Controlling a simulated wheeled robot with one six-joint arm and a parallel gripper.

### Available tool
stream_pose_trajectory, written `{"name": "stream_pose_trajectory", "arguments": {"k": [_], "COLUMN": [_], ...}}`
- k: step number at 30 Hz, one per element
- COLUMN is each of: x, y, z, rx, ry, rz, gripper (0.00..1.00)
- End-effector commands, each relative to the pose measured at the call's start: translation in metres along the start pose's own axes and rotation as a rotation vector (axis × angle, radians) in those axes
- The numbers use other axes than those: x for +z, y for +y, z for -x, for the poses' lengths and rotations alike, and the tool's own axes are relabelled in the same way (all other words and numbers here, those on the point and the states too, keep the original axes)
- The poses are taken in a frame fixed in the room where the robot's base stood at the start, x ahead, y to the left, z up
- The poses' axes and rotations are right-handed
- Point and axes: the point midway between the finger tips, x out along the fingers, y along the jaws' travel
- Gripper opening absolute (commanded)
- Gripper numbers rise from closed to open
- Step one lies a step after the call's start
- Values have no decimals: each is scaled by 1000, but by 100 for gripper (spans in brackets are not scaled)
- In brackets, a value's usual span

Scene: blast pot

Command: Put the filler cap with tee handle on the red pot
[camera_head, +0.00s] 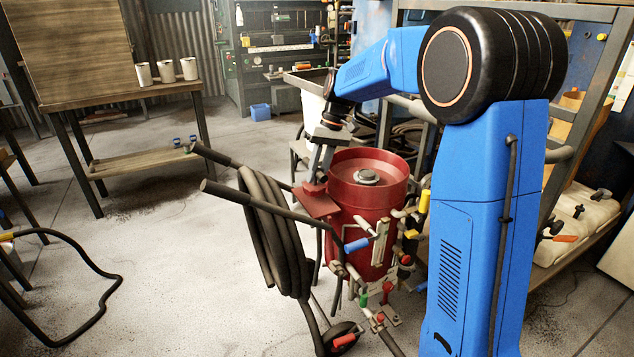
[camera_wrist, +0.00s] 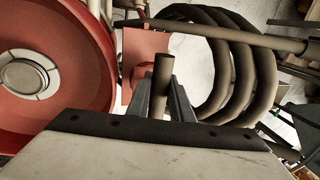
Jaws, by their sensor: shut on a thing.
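The red pot (camera_head: 368,192) stands right of my gripper, with a dished top and a round grey fitting (camera_head: 367,177) at its centre. In the wrist view the pot (camera_wrist: 85,120) is at the left, its grey fitting (camera_wrist: 24,76) uncovered by my gripper. My gripper (camera_head: 317,178) points down beside the pot, over a small red side plate (camera_head: 318,204). In the wrist view my gripper (camera_wrist: 163,98) is shut on the dark bar of the filler cap's tee handle (camera_wrist: 163,72). The cap body is mostly hidden; I cannot tell whether it touches the plate.
Coiled dark hose (camera_head: 270,225) and cart handles lie close left of the gripper. Valves and pipes (camera_head: 395,245) crowd the pot's front right. A bench with white cups (camera_head: 167,71) stands back left. The floor at left is mostly open.

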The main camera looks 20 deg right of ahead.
Motion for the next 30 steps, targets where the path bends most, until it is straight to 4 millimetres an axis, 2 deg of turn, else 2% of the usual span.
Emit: {"name": "stream_pose_trajectory", "arguments": {"k": [6,18,19,21,30], "x": [0,0,0,0,0], "y": [8,9,9,9,9], "z": [-26,-30,-30,-30,-29], "rx": [0,0,0,0,0], "ry": [-1,0,0,0,0], "rz": [0,0,0,0,0], "gripper": [0,0,27,38,38]}}
